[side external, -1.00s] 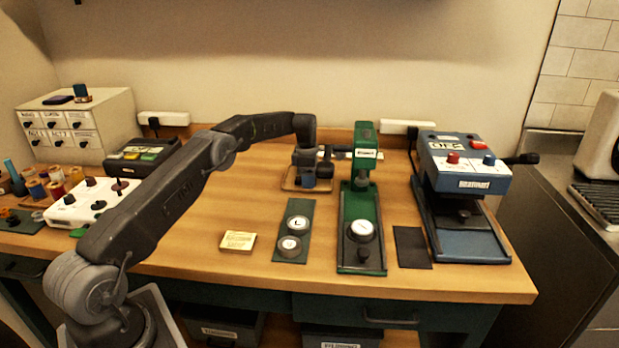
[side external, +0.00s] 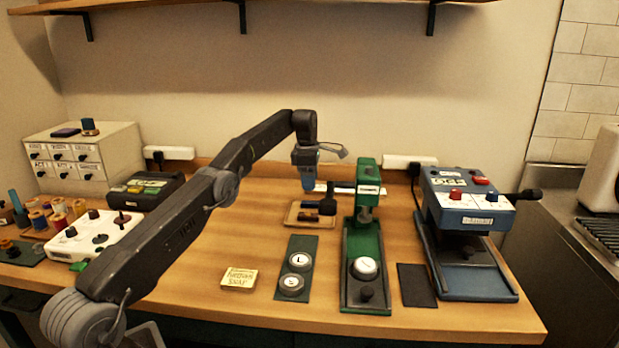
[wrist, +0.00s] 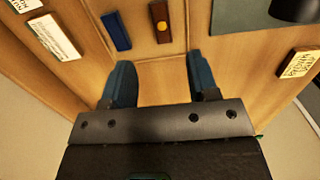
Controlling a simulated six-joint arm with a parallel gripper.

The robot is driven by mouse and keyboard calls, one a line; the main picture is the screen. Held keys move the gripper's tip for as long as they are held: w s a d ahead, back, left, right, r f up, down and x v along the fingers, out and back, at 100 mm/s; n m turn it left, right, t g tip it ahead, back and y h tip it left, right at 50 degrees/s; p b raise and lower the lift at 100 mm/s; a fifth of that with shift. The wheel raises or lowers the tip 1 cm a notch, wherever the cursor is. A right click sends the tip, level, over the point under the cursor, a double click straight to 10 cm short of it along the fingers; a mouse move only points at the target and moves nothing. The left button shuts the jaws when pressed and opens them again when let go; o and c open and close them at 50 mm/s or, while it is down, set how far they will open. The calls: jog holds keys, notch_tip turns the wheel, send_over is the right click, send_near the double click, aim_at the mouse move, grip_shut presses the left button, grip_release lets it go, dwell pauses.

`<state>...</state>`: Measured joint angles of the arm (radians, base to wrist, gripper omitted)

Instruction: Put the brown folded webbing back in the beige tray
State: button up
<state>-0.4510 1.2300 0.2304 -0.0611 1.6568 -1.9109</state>
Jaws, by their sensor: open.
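The beige tray (side external: 291,218) sits on the table toward the back, left of the green press. The brown folded webbing (side external: 327,206) appears to lie in it at the right, beside a dark blue piece (side external: 309,204). In the wrist view the brown webbing (wrist: 160,22) shows a brass stud, with the blue piece (wrist: 116,31) at its left and bare tray floor (wrist: 165,75) nearer me. My gripper (side external: 308,186) hangs above the tray, apart from both pieces. Its blue fingers (wrist: 160,75) are spread with nothing between them.
The green press (side external: 363,240) stands just right of the tray, with a blue machine (side external: 468,240) beyond. A dark mat with round dies (side external: 297,268) lies in front. A yellow note block (side external: 239,278) is front left. Bare table lies left of the tray.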

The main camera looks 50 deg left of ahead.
jog(key=s+d+r+m+t, duration=0.1)
jog(key=s+d+r+m, duration=0.35)
jog(key=d+r, duration=0.35)
jog(key=s+d+r+m+t, duration=0.1)
jog(key=s+d+r+m, duration=0.2)
jog(key=d+r+m, duration=0.45)
jog(key=s+d+r+m+t+y, duration=0.1)
jog(key=s+d+r+m, duration=0.15)
jog(key=s, duration=0.35)
jog(key=s+d+r+m, duration=0.2)
jog(key=s+d+m, duration=0.1)
jog(key=s, duration=0.4)
jog(key=s+d+f+m+t, duration=0.1)
jog(key=s+d+f+m, duration=0.2)
jog(key=s, duration=0.6)
jog(key=s+d+f+m+t, duration=0.1)
jog(key=s+d+f+m, duration=0.2)
jog(key=s+f+m, duration=0.3)
jog(key=s+f, duration=0.1)
jog(key=s, duration=0.2)
jog(key=shift+s+f, duration=0.15)
jog(key=shift+s, duration=0.1)
jog(key=shift+m, duration=0.25)
